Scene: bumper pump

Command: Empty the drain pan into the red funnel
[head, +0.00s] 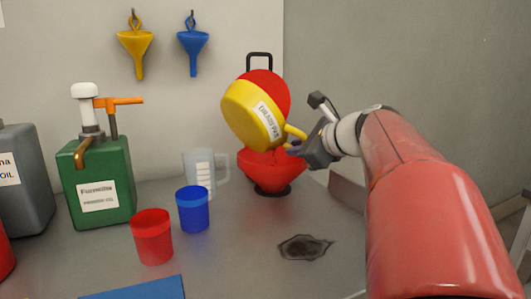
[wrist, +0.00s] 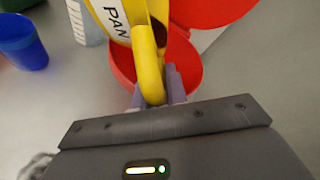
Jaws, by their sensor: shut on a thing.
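My gripper (head: 297,145) is shut on the pan's yellow handle, which also shows between the fingers in the wrist view (wrist: 153,75). The red funnel stands on the bench on a dark base; its bowl (wrist: 185,75) lies under the pan in the wrist view. A red round shape (head: 268,88) shows behind the pan. I cannot tell whether liquid is flowing; the pan's inside is mostly hidden.
A clear measuring jug (head: 199,170), a blue cup (head: 193,210) and a red cup (head: 152,236) stand left of the funnel. A green pump can (head: 97,180) stands farther left. Yellow (head: 135,52) and blue (head: 193,50) funnels hang on the wall.

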